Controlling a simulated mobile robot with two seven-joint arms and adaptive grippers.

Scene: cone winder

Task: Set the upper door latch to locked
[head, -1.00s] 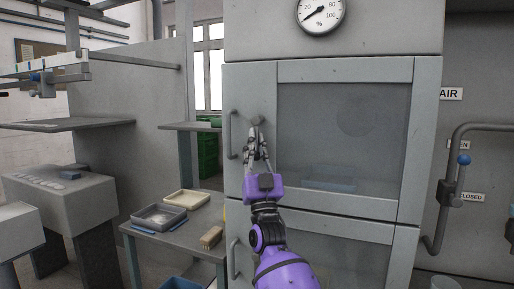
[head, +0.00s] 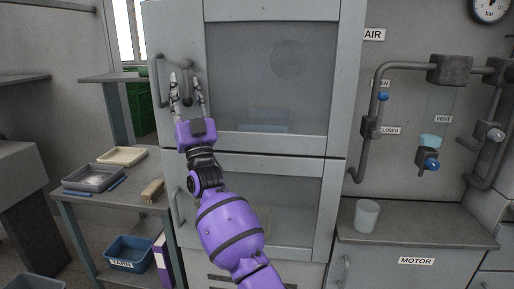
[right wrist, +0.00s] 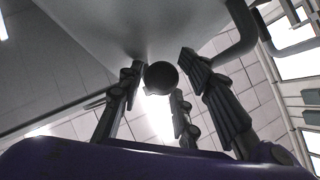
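The upper door (head: 262,66) of the grey cabinet has a large window and looks closed. Its curved grey handle (head: 157,92) is at the door's left edge. My right gripper (head: 186,80) is in front of the door, just right of this handle, with its fingers pointing up and spread apart. In the right wrist view a dark round knob (right wrist: 161,77) sits between the spread fingers, seemingly on the door face. It may be the latch; I cannot tell its setting or whether a finger touches it. My left gripper is out of view.
The lower door (head: 262,195) is below. A side table with trays (head: 94,178) and a wooden block (head: 152,190) is at left. Pipes with valves (head: 428,160) and a cup (head: 366,215) on a counter are at right.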

